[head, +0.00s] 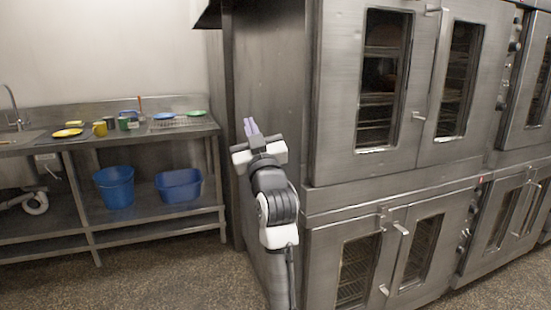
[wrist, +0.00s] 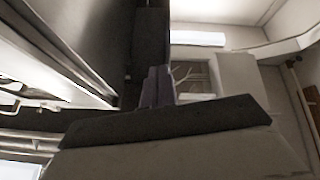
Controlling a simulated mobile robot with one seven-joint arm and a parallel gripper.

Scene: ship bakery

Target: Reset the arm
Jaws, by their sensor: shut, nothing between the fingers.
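My gripper (head: 250,127) is raised in the middle of the head view, its fingers pointing up and slightly left. The fingers are together with nothing between them. It is in front of the dark side panel of the steel oven stack, left of the upper oven (head: 338,90), and appears apart from it. In the wrist view my gripper (wrist: 158,80) shows with its purple-grey fingers close together, pointing up toward the ceiling area.
Double-door ovens (head: 445,170) fill the right side, their door handles sticking out. A steel sink table (head: 95,145) at the left holds plates and cups. Two blue bins (head: 116,190) (head: 178,188) stand on its lower shelf. The floor (head: 190,275) in front of the table is clear.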

